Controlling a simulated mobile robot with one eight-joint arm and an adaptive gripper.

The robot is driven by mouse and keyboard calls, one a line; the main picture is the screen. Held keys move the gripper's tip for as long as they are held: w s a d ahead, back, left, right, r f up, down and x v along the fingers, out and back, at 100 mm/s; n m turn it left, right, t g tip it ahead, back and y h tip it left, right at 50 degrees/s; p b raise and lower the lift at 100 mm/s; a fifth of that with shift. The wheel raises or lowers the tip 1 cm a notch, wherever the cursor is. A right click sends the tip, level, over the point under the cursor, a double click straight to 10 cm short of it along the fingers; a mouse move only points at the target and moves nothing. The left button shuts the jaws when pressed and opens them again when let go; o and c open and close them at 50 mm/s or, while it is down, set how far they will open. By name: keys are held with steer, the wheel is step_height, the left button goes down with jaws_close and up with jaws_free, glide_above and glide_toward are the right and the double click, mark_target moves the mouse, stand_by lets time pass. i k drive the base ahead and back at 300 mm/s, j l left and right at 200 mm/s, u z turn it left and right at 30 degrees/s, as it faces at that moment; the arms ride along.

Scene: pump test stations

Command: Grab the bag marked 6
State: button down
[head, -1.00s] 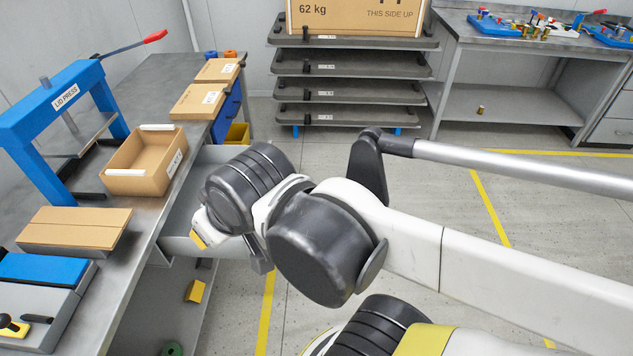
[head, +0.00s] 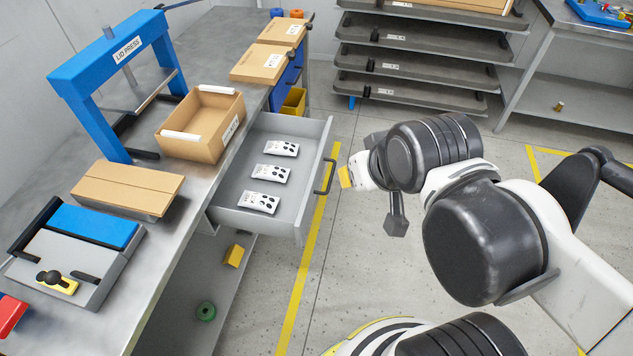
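Three small white bags with dark spots lie in a row in the open grey drawer (head: 312,150) under the bench: a far one (head: 281,148), a middle one (head: 272,174) and a near one (head: 260,202). Their marks are too small to read, so I cannot tell which is marked 6. My gripper (head: 397,224) shows only in part, as a dark piece hanging below my wrist, to the right of the drawer and apart from the bags. Its fingers cannot be made out clearly.
On the bench stand a blue lid press (head: 120,55), an open carton (head: 205,148) and flat cartons (head: 262,63). The drawer handle (head: 328,176) sticks out over the aisle. A tray rack (head: 420,75) stands behind. The floor between is clear.

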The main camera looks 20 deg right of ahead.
mark_target(255, 200)
steer(key=i+l+u, duration=0.15)
steer(key=l+u, duration=0.85)
steer(key=i+l+u, duration=0.4)
steer(key=l, duration=0.2)
steer(key=l+u, duration=0.2)
steer(key=l, duration=0.15)
steer(key=i+l+u, duration=0.2)
steer(key=l, duration=0.2)
steer(key=l+u, duration=0.2)
steer(key=l, duration=0.15)
